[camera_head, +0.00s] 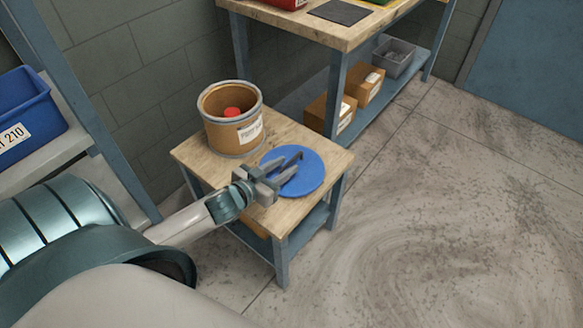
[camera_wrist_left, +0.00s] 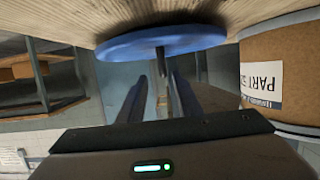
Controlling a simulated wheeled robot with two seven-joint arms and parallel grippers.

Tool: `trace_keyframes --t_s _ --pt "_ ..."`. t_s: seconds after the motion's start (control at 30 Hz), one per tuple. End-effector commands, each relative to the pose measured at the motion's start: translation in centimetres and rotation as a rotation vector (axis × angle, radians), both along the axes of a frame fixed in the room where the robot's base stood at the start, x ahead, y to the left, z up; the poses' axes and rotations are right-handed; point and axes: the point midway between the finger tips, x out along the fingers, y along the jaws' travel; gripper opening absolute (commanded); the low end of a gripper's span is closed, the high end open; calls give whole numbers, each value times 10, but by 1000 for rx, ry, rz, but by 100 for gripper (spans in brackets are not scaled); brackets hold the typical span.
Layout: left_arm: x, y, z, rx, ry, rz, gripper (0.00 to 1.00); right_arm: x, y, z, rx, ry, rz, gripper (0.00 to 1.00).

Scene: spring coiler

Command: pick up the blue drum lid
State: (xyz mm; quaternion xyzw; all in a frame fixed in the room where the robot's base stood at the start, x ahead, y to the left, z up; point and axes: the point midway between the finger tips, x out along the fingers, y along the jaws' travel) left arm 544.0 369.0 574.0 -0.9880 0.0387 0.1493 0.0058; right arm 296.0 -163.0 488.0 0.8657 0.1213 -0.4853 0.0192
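The blue drum lid (camera_head: 308,178) is a flat round disc lying on the small wooden table, beside the drum. My left gripper (camera_head: 286,168) reaches over the lid from the left with its fingers apart. In the left wrist view the picture is inverted; the lid (camera_wrist_left: 165,41) shows at the top with a short dark knob (camera_wrist_left: 162,62) standing out from its middle. The two open fingers (camera_wrist_left: 161,98) lie on either side of the line to the knob. Contact with the knob cannot be told. My right gripper is not in view.
A brown open drum (camera_head: 215,135) with a red item (camera_head: 232,112) inside stands on the small table (camera_head: 190,158) behind the lid. A workbench (camera_head: 340,95) with cardboard boxes (camera_head: 368,84) on its lower shelf is behind. A blue bin (camera_head: 30,115) is at left. Floor at right is clear.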

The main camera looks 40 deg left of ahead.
Motion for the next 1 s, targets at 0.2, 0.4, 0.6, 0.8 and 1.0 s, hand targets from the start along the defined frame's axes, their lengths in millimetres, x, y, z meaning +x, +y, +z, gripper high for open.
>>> trace_keyframes --t_s 0.2,0.4,0.6,0.8,1.0 --pt "19 4 -9 1 0 1 31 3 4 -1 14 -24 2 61" --pt "39 4 -16 1 -1 0 31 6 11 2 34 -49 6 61" --pt "47 3 -19 1 0 0 31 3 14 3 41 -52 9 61" --pt "46 3 -18 1 0 0 31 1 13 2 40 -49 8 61" --pt "46 3 -18 0 0 0 31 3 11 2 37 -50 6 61"
